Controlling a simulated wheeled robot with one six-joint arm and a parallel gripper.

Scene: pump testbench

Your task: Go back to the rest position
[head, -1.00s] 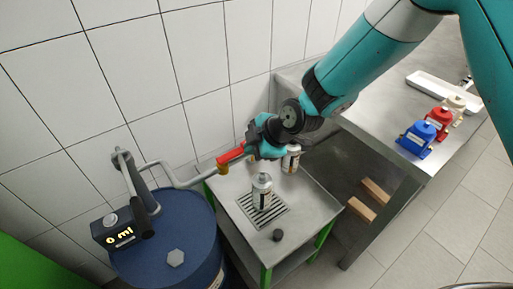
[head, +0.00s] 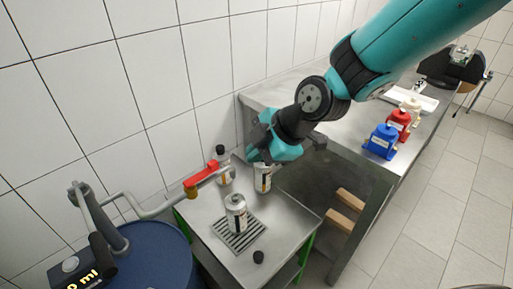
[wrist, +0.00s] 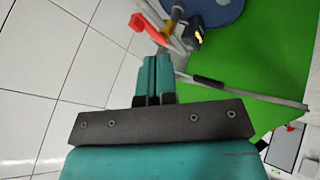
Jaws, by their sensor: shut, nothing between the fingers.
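My gripper (head: 254,155) is in the head view above the back of the small metal table (head: 285,218). Its teal fingers also show in the wrist view (wrist: 152,82), pressed together with nothing between them. The red tap lever (head: 207,175) on the pump pipe is to its left, apart from the fingers. The red lever also shows beyond the fingertips in the wrist view (wrist: 142,23). A rest position is not marked in the frames.
An open bottle (head: 236,215) stands on the drain grate, with a black cap (head: 258,257) in front. Other bottles (head: 263,180) stand behind, one partly hidden by my gripper. The blue drum (head: 150,255) is at lower left. A workbench (head: 345,140) holds coloured containers (head: 381,141).

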